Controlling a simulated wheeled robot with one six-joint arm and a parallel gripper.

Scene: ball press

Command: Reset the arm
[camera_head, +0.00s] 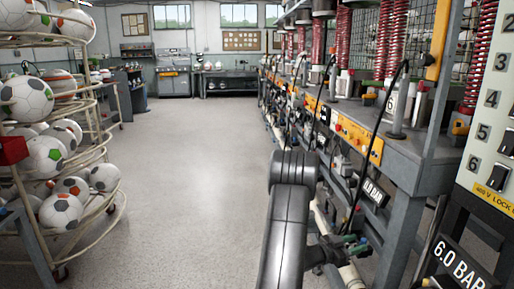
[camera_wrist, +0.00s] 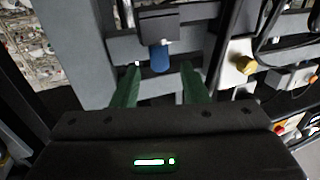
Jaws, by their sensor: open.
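My gripper (camera_wrist: 160,85) shows in the wrist view with its two green fingers spread apart and nothing between them. Beyond the fingertips is a grey metal frame with a dark block and a blue rounded part (camera_wrist: 160,57). The blue part appears between the fingers in the picture; I cannot tell how far off it is. In the head view my dark arm (camera_head: 288,215) rises at the lower middle, beside the row of press benches.
A rack of footballs (camera_head: 75,190) stands at the left. Press benches (camera_head: 400,150) with red springs run along the right. A panel (camera_head: 490,160) with numbered switches and a "6.0 BAR" display is at the far right. The floor (camera_head: 195,150) between is clear.

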